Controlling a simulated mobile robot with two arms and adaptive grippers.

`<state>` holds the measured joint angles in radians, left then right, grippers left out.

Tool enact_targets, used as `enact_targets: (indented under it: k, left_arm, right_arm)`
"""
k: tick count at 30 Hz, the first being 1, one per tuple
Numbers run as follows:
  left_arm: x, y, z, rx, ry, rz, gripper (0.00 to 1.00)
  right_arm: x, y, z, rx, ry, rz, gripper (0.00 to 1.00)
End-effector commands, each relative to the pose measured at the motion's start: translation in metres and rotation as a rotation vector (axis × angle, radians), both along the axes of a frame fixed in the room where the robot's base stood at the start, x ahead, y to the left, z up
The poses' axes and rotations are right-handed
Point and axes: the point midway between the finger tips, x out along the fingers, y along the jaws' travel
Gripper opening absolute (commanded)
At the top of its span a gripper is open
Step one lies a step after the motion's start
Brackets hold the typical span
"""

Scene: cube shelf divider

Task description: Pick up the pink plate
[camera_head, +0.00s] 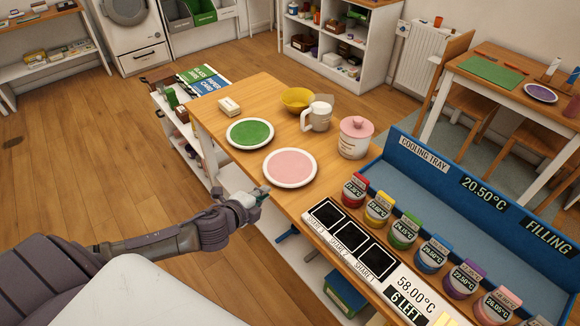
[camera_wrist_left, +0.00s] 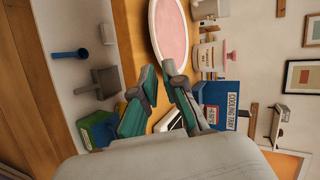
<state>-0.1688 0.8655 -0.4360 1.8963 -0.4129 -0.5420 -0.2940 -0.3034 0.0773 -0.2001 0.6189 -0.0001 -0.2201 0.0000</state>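The pink plate (camera_head: 290,168) has a white rim and lies flat on the wooden table, near its front left edge. The plate also shows at the top of the left wrist view (camera_wrist_left: 171,30). My left gripper (camera_head: 262,192) is just short of the plate, at the table's edge. In the left wrist view its two fingers (camera_wrist_left: 158,72) are spread apart with nothing between them, and the plate lies beyond the fingertips. I cannot tell from these views whether a fingertip touches the rim. My right gripper is not in view.
A green plate (camera_head: 250,133), yellow bowl (camera_head: 296,98), white jug (camera_head: 318,115) and pink-lidded jar (camera_head: 355,138) stand near the plate. Several colored jars and a blue cooling tray (camera_head: 455,190) fill the right side. The table's wooden edge (camera_head: 255,212) runs beside my gripper.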

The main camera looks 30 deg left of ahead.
Motion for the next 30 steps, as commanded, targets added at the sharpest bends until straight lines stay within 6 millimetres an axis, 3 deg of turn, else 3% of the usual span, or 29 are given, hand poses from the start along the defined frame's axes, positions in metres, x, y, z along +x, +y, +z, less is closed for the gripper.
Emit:
enact_targets:
  k: [3,11,20,30]
  left_arm:
    - [0.017,0.001,-0.007,-0.002,-0.002,0.003,0.1]
    - [0.033,0.0,-0.014,-0.002,-0.001,0.002,0.1]
    - [0.067,0.0,-0.031,-0.001,-0.001,0.003,0.1]
    - [0.071,0.0,-0.036,-0.001,0.001,0.0,0.1]
  right_arm:
    - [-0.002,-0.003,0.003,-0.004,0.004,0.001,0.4]
    - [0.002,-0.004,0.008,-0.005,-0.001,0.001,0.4]
    - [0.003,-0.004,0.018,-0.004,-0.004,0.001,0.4]
    - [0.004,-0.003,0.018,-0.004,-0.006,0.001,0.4]
